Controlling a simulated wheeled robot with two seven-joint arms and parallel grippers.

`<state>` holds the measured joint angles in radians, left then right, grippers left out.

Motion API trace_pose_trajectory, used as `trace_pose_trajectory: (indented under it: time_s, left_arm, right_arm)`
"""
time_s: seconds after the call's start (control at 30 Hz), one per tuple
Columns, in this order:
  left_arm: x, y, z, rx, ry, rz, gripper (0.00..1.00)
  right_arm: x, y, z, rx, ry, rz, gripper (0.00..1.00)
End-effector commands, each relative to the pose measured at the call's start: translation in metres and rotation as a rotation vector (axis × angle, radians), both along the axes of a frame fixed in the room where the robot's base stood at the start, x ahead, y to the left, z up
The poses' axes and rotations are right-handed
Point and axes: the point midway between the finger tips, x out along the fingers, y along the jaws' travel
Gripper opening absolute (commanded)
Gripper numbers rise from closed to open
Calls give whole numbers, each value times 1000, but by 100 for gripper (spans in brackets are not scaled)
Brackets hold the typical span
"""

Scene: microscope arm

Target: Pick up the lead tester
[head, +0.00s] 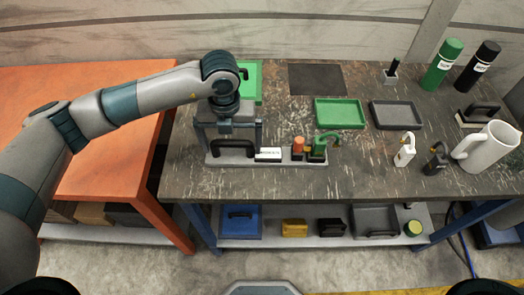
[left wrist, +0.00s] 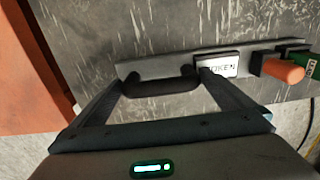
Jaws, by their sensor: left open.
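A grey rack (head: 285,163) near the table's front left edge holds a black handle (head: 233,148), a white label plate (head: 268,154), an orange cylinder (head: 298,146) and a green piece with a curved hook (head: 318,149). My left gripper (head: 230,135) is open, pointing down over the black handle. In the left wrist view the black handle (left wrist: 160,84) lies between the spread fingertips, not visibly gripped. The plate there (left wrist: 218,67) shows the letters "OKEN". My right gripper is not in view.
A green tray (head: 340,114) and a grey tray (head: 396,115) lie behind the rack. A white jug (head: 486,147), small spray-like bottles (head: 405,149) and two cylinders (head: 442,65) stand at the right. An orange table (head: 80,110) adjoins at left. The table's front middle is clear.

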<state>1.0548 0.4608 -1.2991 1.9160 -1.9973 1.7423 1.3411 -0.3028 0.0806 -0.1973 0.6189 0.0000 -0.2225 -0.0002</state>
Motion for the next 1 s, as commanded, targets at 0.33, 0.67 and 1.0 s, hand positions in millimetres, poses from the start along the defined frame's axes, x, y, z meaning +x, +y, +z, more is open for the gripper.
trace_pose_trajectory:
  time_s: [0.33, 0.67, 1.0]
  left_arm:
    - [0, 0, -1, 0, -1, 0, 100]
    - [0, 0, 0, -1, -1, 0, 47]
    - [1, -1, 2, -4, -4, 0, 30]
  right_arm:
    - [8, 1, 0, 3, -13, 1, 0]
    - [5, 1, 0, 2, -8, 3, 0]
    - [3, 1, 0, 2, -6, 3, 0]
